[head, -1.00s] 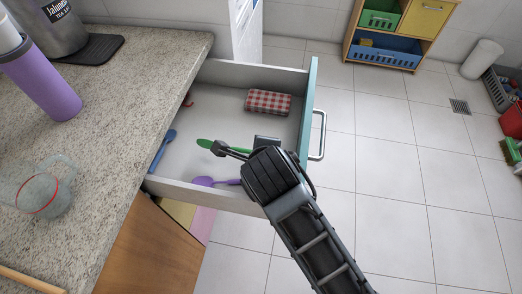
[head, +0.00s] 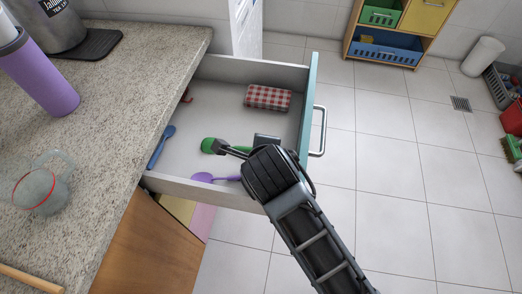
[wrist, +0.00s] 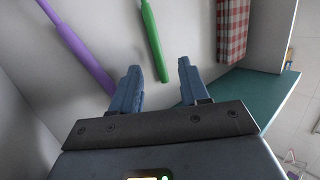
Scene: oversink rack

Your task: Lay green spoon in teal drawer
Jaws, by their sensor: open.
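The teal drawer (head: 307,102) is pulled open, with a teal front and pale inside. The green spoon (head: 208,145) lies inside it, its bowl showing left of my gripper in the head view and the rest partly hidden. In the wrist view its green handle (wrist: 152,40) ends just beyond the gap between my fingers and appears to lie on the drawer floor. My gripper (wrist: 158,68) is open and empty, low inside the drawer. In the head view my gripper (head: 242,144) reaches in over the near right corner.
A purple spoon (head: 203,177) lies near the drawer's near wall, a blue spoon (head: 161,146) at its left. A red-checked item (head: 268,97) and a small red object (head: 187,98) lie farther back. The stone counter (head: 110,120) borders the left side.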

